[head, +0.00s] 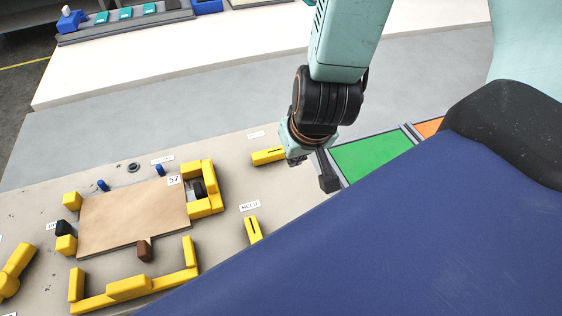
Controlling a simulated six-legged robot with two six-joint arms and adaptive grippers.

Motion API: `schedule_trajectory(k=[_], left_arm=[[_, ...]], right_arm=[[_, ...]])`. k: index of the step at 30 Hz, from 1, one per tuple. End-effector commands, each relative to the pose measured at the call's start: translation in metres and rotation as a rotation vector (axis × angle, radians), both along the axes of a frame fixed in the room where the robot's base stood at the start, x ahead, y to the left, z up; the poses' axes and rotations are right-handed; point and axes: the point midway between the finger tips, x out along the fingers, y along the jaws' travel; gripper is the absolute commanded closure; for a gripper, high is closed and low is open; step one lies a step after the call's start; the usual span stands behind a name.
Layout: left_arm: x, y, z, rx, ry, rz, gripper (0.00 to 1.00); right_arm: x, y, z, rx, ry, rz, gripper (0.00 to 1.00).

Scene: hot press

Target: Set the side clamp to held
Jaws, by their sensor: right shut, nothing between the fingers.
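A brown rectangular board (130,216) lies on the beige work surface among yellow blocks. A yellow bracket (210,182) with a dark piece inside stands at the board's right end. A small dark brown block (145,251) touches the board's front edge, and a black block (66,228) is at its left edge. I cannot tell which of these is the side clamp, or its setting. My right gripper (327,180) is shut and empty, pointing down near the green panel, apart from the board and bracket. My left gripper is not in view.
Two slotted yellow pieces (268,156) (253,229) with labels lie right of the bracket. A yellow frame (130,290) runs along the front. Green (370,155) and orange (428,127) panels lie at right. A large blue surface fills the lower right. The grey strip behind is clear.

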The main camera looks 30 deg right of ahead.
Motion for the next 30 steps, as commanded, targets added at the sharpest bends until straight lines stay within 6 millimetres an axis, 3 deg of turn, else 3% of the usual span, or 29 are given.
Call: schedule_trajectory(k=[1, 14, 27, 30], left_arm=[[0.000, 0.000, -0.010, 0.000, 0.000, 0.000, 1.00], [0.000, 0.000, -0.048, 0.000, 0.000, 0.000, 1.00], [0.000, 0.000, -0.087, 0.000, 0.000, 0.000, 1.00], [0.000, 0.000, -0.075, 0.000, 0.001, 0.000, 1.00]], right_arm=[[0.001, 0.000, -0.006, 0.000, -0.002, 0.000, 1.00], [0.006, 0.002, -0.018, 0.012, -0.005, 0.003, 1.00], [0.033, -0.004, -0.090, 0.012, -0.001, 0.004, 1.00], [0.048, -0.008, -0.083, 0.013, -0.004, 0.002, 1.00]])
